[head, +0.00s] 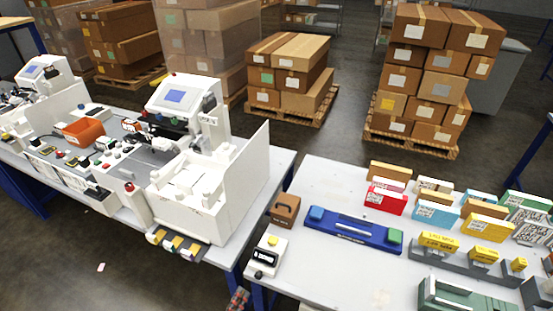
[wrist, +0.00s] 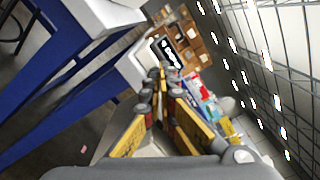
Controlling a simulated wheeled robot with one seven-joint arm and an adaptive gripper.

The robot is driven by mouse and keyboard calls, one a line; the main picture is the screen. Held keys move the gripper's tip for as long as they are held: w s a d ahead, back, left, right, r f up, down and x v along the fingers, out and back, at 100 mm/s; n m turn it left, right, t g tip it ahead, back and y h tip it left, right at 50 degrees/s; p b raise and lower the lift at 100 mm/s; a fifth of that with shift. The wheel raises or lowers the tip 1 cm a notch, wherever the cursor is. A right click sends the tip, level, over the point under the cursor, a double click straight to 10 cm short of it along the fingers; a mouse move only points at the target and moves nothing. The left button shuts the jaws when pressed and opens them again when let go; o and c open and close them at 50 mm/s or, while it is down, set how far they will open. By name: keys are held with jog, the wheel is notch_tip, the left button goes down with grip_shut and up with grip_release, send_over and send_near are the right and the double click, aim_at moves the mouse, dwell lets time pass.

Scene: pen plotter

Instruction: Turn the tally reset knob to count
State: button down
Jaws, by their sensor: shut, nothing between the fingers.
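The tally counter is a small white box (head: 266,256) with a black display and a yellow button on top. It sits at the left front corner of the right table in the head view. A small dark knob (head: 258,274) shows at its near end. In the wrist view the white box (wrist: 137,66) with its black display lies just beyond my fingertips, tilted in the picture. My gripper (wrist: 163,78) is shut and empty, its yellow-padded fingers pointing toward the box. The knob's setting is too small to read, and I cannot tell whether the fingers touch it.
A blue tray-like device (head: 352,232) and a brown block (head: 284,210) stand beside the counter. Several colored boxes and a grey rack (head: 450,262) fill the table's right side. White plotter machines (head: 200,180) stand on the left table. A narrow gap separates the tables.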

jog(key=shift+x, duration=3.3)
jog(key=shift+r, duration=0.1)
jog(key=shift+d+f, duration=0.2)
jog(key=shift+f, duration=0.15)
jog(key=shift+w+a+f, duration=0.15)
jog(key=shift+a+f, duration=0.05)
jog(key=shift+f, duration=0.2)
jog(key=shift+a+f+b, duration=0.15)
jog(key=shift+f+b, duration=0.1)
jog(key=shift+b, duration=0.15)
jog(key=shift+w+a+f, duration=0.1)
jog(key=shift+f, duration=0.1)
jog(key=shift+a, duration=0.15)
jog(key=shift+w+a, duration=0.15)
jog(key=shift+a, duration=0.2)
jog(key=shift+v, duration=2.95)
